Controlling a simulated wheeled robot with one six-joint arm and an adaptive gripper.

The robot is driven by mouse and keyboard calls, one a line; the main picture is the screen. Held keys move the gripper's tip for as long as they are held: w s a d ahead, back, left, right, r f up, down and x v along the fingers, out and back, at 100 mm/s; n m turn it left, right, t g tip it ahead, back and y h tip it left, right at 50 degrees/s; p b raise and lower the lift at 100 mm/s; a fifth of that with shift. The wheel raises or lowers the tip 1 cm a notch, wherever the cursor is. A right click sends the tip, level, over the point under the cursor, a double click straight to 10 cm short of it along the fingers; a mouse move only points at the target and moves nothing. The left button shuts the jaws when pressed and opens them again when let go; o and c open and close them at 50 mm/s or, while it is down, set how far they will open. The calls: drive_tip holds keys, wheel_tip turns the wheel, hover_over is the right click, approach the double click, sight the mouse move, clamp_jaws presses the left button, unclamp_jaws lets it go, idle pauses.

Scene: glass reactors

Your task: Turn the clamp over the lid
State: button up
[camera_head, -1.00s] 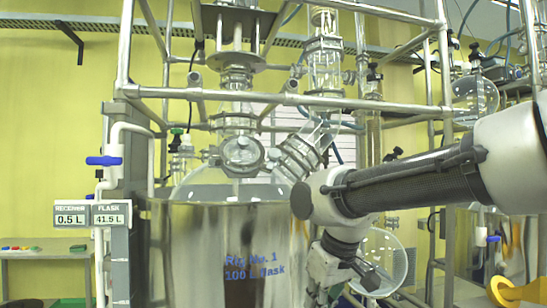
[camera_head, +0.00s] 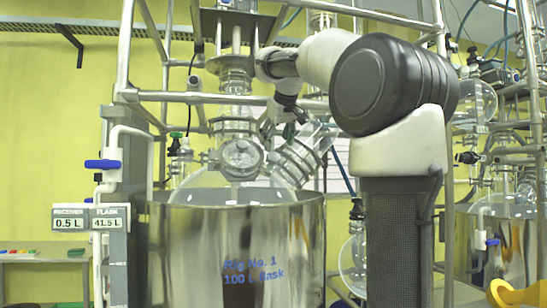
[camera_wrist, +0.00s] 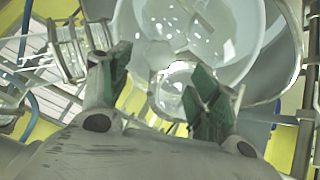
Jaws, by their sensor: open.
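The round glass lid (camera_head: 241,158) sits on the front port of the large glass flask (camera_head: 232,187), with a metal clamp ring (camera_head: 237,172) around its edge. My gripper (camera_head: 286,128) hangs from my raised arm just right of and above the lid, apart from it in the picture. In the wrist view my gripper (camera_wrist: 160,92) is open, its two green-padded fingers spread with nothing held. A small clear glass piece (camera_wrist: 172,80) and a large round glass form (camera_wrist: 205,30) lie beyond the fingers. I cannot tell which of these is the lid, and the clamp's handle is not clear.
The flask sits in a shiny metal vessel (camera_head: 200,250) marked Rig No. 1. A slanted glass neck (camera_head: 298,158) rises close below my gripper. A second rig (camera_head: 500,240) stands at right.

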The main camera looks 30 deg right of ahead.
sight(274, 155)
drive_tip(key=x, duration=0.7)
drive_tip(key=shift+w+d+f, duration=0.1)
drive_tip(key=shift+w+f, duration=0.05)
drive_tip(key=shift+w, duration=0.1)
drive_tip(key=c, duration=1)
